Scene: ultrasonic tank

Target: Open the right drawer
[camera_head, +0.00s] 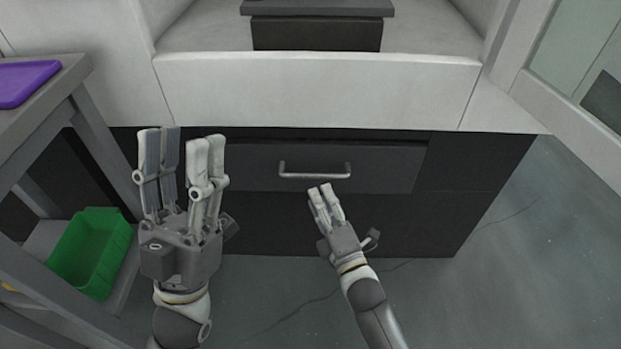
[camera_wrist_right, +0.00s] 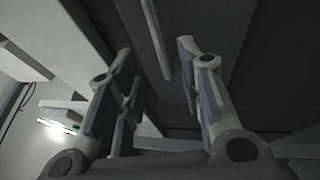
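The dark grey drawer front (camera_head: 388,166) is set in the black cabinet under the white worktop. I cannot tell whether it is fully closed. Its silver bar handle (camera_head: 315,176) runs across the middle. My right gripper (camera_head: 325,192) is just below and in front of the handle, pointing at it. In the right wrist view my right gripper (camera_wrist_right: 155,50) is open, with the handle (camera_wrist_right: 157,38) showing in the gap between and beyond its fingertips, apparently not touched. My left gripper (camera_head: 181,138) is open and empty, raised at the left, covering the drawer's left end.
A grey shelf unit (camera_head: 95,125) stands at the left, with a purple tray (camera_head: 24,83) on top and a green bin (camera_head: 92,252) below. A dark box (camera_head: 317,34) sits in the white bay above. Floor at the lower right is clear.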

